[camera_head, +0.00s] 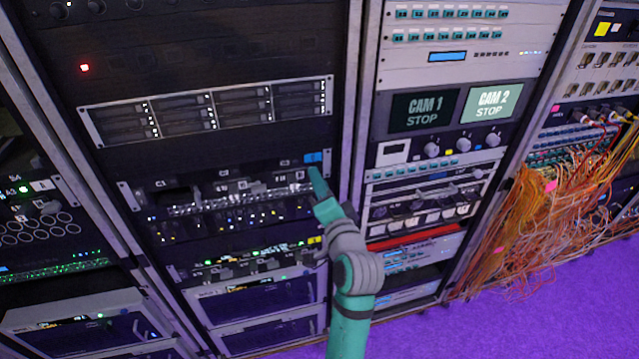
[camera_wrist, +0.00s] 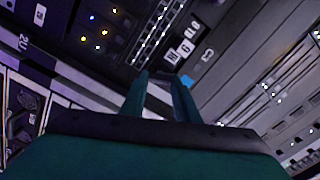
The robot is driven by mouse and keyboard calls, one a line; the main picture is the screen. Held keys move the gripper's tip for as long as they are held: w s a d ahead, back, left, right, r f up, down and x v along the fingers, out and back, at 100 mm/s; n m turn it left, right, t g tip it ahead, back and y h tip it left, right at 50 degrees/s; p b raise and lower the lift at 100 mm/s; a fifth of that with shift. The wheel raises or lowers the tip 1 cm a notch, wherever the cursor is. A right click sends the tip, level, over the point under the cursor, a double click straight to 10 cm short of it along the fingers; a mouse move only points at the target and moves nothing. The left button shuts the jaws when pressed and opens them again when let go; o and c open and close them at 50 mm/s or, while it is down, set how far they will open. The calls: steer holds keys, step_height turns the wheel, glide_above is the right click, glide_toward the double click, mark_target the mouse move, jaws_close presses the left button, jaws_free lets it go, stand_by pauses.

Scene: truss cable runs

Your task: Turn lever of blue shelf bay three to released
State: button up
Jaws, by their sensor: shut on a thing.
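The blue shelf is the row in the middle rack with a blue tag (camera_head: 313,158) at its right end; the tag also shows in the wrist view (camera_wrist: 186,81). Its bays carry small white labels, and bay three (camera_head: 298,176) is the rightmost. My gripper (camera_head: 319,184) reaches to the right end of this row, just below the blue tag. In the wrist view my gripper (camera_wrist: 160,82) has its two teal fingers a little apart, shut on the small dark lever at bay three. The lever's body and its angle are hidden by the fingers.
A drive unit (camera_head: 208,110) sits above the shelf, and a yellow-tagged row (camera_head: 250,260) sits below. The rack post (camera_head: 352,100) stands close right of my gripper. Orange cables (camera_head: 540,225) hang at the right rack. Purple floor (camera_head: 500,325) is clear at lower right.

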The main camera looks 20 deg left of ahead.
steer(key=m, duration=0.5)
steer(key=shift+d+f, duration=0.1)
steer(key=shift+f, duration=0.05)
stand_by(0.4)
steer(key=o, duration=1)
steer(key=shift+o, duration=0.2)
steer(key=v, duration=1)
steer(key=shift+s+d, duration=0.25)
steer(key=shift+s, duration=0.1)
